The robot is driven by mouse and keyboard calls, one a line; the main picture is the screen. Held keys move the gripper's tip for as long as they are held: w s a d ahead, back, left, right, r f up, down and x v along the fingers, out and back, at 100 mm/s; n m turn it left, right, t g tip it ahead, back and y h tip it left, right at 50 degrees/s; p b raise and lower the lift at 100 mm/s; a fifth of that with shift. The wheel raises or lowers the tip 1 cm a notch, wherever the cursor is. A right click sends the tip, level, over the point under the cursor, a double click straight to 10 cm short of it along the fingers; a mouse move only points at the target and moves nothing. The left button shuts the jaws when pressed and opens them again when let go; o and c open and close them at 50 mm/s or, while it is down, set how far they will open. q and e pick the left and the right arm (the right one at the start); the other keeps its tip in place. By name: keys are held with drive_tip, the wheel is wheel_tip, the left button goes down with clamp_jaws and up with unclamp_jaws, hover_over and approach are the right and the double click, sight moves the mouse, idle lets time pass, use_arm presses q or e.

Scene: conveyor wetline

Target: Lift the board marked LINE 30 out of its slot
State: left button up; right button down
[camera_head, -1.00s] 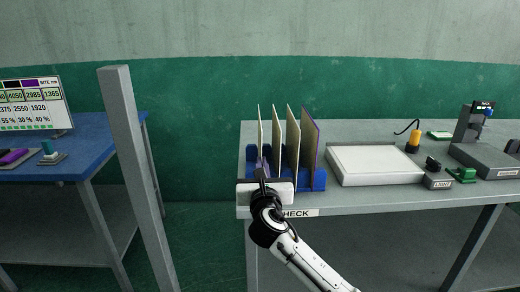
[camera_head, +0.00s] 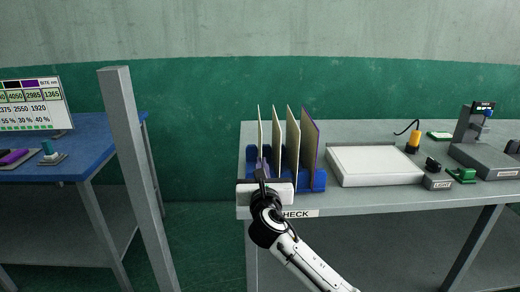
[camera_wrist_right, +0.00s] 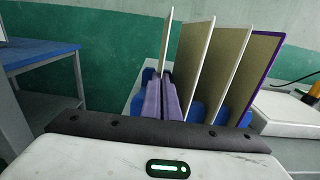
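Several thin tan boards stand upright in a blue slotted rack (camera_head: 319,181) at the left end of the CHECK bench. The leftmost board (camera_head: 260,128) is seen nearly edge-on; it also shows in the right wrist view (camera_wrist_right: 166,38). No LINE 30 marking can be read on any board. My right gripper (camera_head: 262,168) is at the front of the rack, low on the leftmost board. Its two purple fingers (camera_wrist_right: 163,92) lie close together on either side of that board's near edge and appear shut on it. The board's lower part is hidden. My left gripper is out of view.
The other boards (camera_head: 278,140) stand close to the right of the fingers. A white flat panel (camera_head: 375,165) lies right of the rack on the grey bench. A grey post (camera_head: 135,165) and a blue table (camera_head: 98,145) stand to the left.

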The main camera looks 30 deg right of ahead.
wheel_tip(320, 180, up, 10)
drive_tip(key=p, duration=0.4)
drive_tip(key=shift+f+p, duration=0.25)
drive_tip(key=shift+p, duration=0.05)
idle(0.6)
drive_tip(key=v, duration=1.2)
idle(0.5)
drive_tip(key=shift+f, duration=0.1)
